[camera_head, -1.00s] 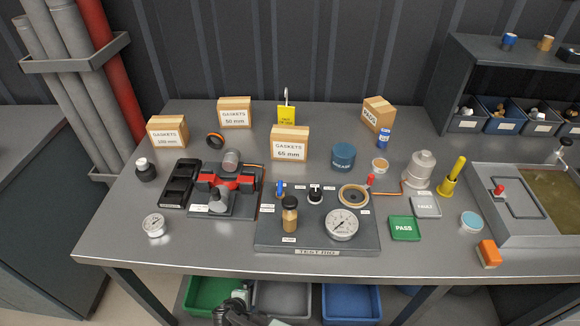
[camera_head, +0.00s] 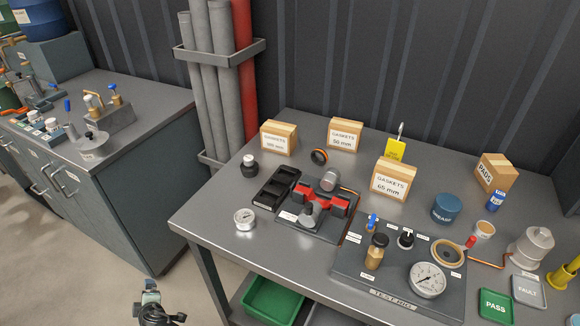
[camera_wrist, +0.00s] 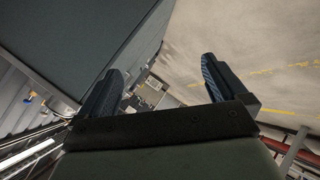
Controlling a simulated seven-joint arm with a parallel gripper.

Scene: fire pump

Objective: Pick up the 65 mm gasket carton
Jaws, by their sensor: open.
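The 65 mm gasket carton (camera_head: 393,181) is a tan cardboard box with a white label reading GASKETS 65 mm. It stands upright on the grey bench, behind the test rig (camera_head: 372,268), in the head view. My gripper (camera_head: 152,296) shows at the bottom of the head view, low in front of the bench and well away from the carton. In the wrist view my gripper (camera_wrist: 158,82) has its two dark fingers wide apart with nothing between them. The carton is not in the wrist view.
Similar cartons, 50 mm (camera_head: 344,134) and 100 mm (camera_head: 278,138), stand behind and left. A yellow padlock tag (camera_head: 396,149) is right behind the 65 mm carton; a blue grease tin (camera_head: 446,208) is to its right.

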